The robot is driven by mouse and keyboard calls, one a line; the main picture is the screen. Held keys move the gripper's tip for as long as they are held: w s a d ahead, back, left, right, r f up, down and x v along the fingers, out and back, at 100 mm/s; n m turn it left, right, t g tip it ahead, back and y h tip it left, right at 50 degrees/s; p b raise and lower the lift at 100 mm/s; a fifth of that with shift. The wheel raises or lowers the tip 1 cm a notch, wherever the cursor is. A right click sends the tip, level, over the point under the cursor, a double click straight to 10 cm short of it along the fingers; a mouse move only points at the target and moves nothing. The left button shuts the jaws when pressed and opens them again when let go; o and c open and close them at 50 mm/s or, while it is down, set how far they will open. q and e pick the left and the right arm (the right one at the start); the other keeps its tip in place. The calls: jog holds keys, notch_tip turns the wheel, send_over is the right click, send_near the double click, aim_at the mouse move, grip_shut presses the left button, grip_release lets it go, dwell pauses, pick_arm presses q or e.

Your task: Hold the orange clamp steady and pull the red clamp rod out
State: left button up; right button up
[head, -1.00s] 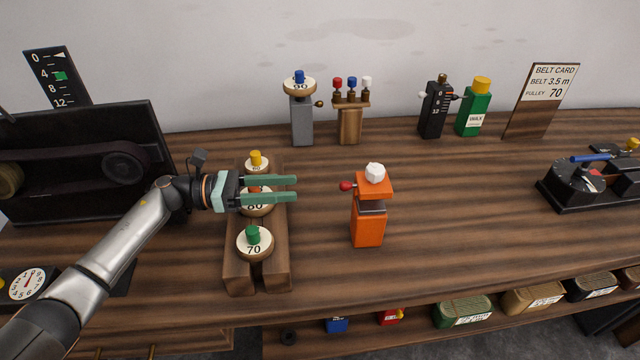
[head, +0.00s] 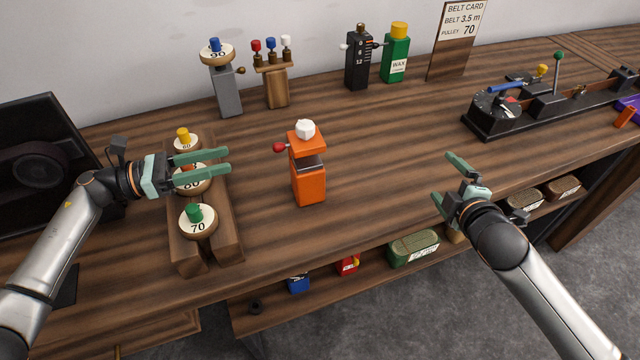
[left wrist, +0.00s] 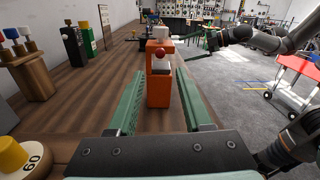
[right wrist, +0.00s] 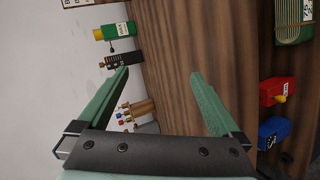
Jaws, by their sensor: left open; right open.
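The orange clamp (head: 309,186) stands upright near the middle of the bench, with a white knob (head: 305,129) on top. The red clamp rod (head: 280,147) sticks out of its left side, its ball end showing. In the left wrist view the orange clamp (left wrist: 158,92) is straight ahead, with the red rod end (left wrist: 160,54) facing me. My left gripper (head: 229,160) is open and empty, left of the clamp and over the pulley rack, pointing at the rod. My right gripper (head: 445,177) is open and empty, well to the right of the clamp near the bench's front edge.
A wooden rack (head: 229,240) with numbered pulleys lies under my left gripper. A grey post (head: 228,95), a peg stand (head: 275,92), a black gauge (head: 357,65) and a green wax bottle (head: 395,60) stand behind. The bench between clamp and right gripper is clear.

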jog(key=a+r+n+y, duration=0.2)
jog(key=a+n, duration=0.8)
jog(key=a, duration=0.5)
jog(key=n+y, duration=0.2)
jog(key=n, duration=1.1)
send_near(303, 161)
jog(key=x, duration=0.4)
jog(key=f+x, duration=0.1)
jog(key=x, duration=0.7)
jog(key=shift+w+d+f, duration=0.1)
jog(key=shift+d+f, duration=0.1)
jog(key=shift+d, duration=0.05)
jog(key=shift+g+h, duration=0.3)
grip_shut()
pick_arm(q)
jog(key=shift+o, duration=0.3)
